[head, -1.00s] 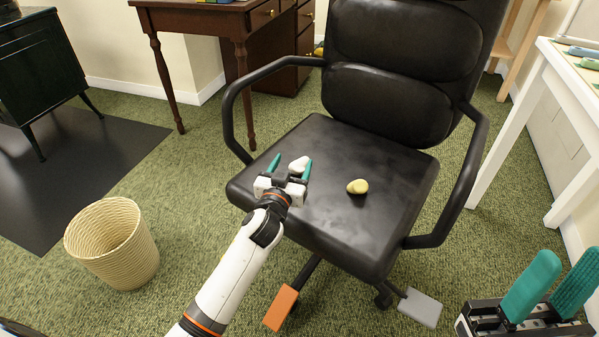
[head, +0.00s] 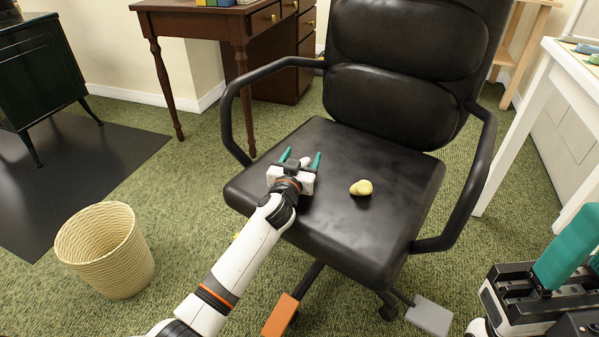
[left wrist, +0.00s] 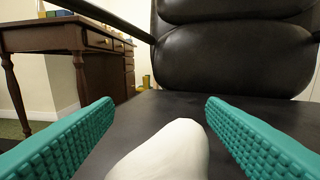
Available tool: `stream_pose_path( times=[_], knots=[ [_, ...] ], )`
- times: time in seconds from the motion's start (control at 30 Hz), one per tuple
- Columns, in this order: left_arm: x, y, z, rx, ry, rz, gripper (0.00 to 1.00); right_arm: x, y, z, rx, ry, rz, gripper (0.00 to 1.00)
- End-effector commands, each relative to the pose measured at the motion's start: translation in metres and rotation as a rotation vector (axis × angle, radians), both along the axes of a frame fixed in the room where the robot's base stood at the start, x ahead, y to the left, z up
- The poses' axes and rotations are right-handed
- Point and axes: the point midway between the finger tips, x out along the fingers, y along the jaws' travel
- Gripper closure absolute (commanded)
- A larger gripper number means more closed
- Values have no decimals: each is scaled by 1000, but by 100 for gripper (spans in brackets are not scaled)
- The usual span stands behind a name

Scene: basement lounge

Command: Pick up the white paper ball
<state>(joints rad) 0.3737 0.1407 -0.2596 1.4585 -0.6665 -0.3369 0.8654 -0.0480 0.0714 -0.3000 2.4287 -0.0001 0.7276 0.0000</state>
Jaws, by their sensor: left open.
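The white paper ball (left wrist: 165,152) lies on the black chair seat (head: 385,215). In the left wrist view it is low in the middle, between the two teal fingers, with a gap on each side. In the head view only a small part of the ball (head: 305,160) shows behind my left gripper (head: 301,158). That gripper is open and low over the left part of the seat. My right gripper (head: 582,250) is at the right edge of the head view, away from the chair, with its fingers apart and one partly cut off.
A pale yellow lump (head: 361,188) lies on the seat to the right of my left gripper. The chair's armrests (head: 235,120) curve up on both sides. A wicker basket (head: 105,250) stands on the carpet at left. A wooden desk (head: 215,22) is behind, a white table (head: 540,85) at right.

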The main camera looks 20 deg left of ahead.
Motion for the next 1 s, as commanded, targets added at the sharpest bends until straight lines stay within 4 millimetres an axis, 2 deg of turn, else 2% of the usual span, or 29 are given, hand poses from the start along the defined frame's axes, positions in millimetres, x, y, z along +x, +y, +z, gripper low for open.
stream_pose_path(
  times=[0.13, 0.4, 0.83, 0.97, 1.0],
  knots=[
    [0, 0, 0, 0, 0, 0, 34, 0, 0, 0, 0, 0, 0, 64],
    [0, 0, 1, 0, 0, 0, 79, 0, 0, 0, 0, 0, 0, 64],
    [0, 0, 2, 0, -1, 0, 81, 0, 0, 1, 0, 0, 1, 64],
    [0, 0, 13, 0, -2, 0, 81, -1, 0, 6, 3, 1, 1, 64],
    [0, 0, 19, 0, -2, 0, 82, 0, -1, 1, 3, 29, 1, 64]
  ],
)
